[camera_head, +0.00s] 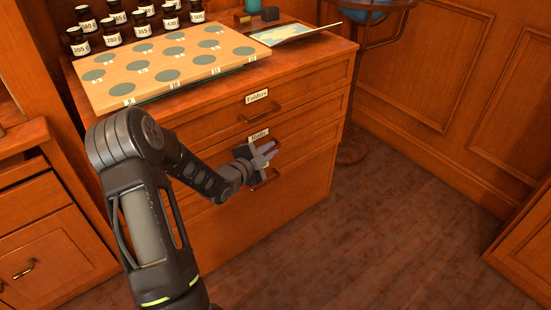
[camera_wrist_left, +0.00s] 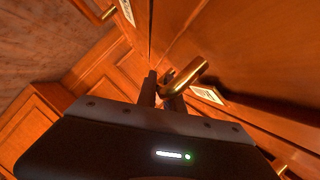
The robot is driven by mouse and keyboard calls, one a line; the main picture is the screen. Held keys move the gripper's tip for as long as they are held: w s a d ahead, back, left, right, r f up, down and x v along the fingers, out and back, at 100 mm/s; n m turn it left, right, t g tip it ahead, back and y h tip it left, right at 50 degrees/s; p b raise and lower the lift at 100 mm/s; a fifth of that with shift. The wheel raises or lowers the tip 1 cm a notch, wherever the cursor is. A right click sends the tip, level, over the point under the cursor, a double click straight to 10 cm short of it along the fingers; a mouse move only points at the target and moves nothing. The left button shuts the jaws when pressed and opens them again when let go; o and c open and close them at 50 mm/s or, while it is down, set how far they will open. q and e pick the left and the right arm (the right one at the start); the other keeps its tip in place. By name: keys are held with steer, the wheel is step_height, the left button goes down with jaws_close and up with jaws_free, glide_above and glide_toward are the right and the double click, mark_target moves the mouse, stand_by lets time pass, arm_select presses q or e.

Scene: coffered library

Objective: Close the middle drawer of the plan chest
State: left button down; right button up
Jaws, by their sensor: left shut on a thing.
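The plan chest (camera_head: 300,95) stands in front of me in the head view. Its top drawer is labelled "Folders" (camera_head: 257,96), and the middle drawer (camera_head: 225,148) seems to read "Rolls" (camera_head: 258,136). My left gripper (camera_head: 267,150) is at the middle drawer's front, just below that label, and largely hides the handle. In the left wrist view, my left gripper's fingers (camera_wrist_left: 160,90) are shut on the brass handle (camera_wrist_left: 188,74). The middle drawer looks nearly flush; I cannot tell whether a small gap remains. My right gripper is not in view.
A board with round discs (camera_head: 170,65), several labelled jars (camera_head: 112,33) and a map-like sheet (camera_head: 293,32) lie on the chest top. A globe stand (camera_head: 352,90) is behind the chest's right side. The wooden floor (camera_head: 400,240) to the right is clear.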

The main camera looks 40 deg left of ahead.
arm_select(q)
steer(key=shift+a+r, duration=0.1)
steer(key=shift+a, duration=0.15)
steer(key=c, duration=1.7)
jaws_free()
steer(key=shift+c, duration=0.2)
steer(key=p+v, duration=0.1)
steer(key=v, duration=0.6)
steer(key=shift+s, duration=0.35)
steer(key=shift+s, duration=0.1)
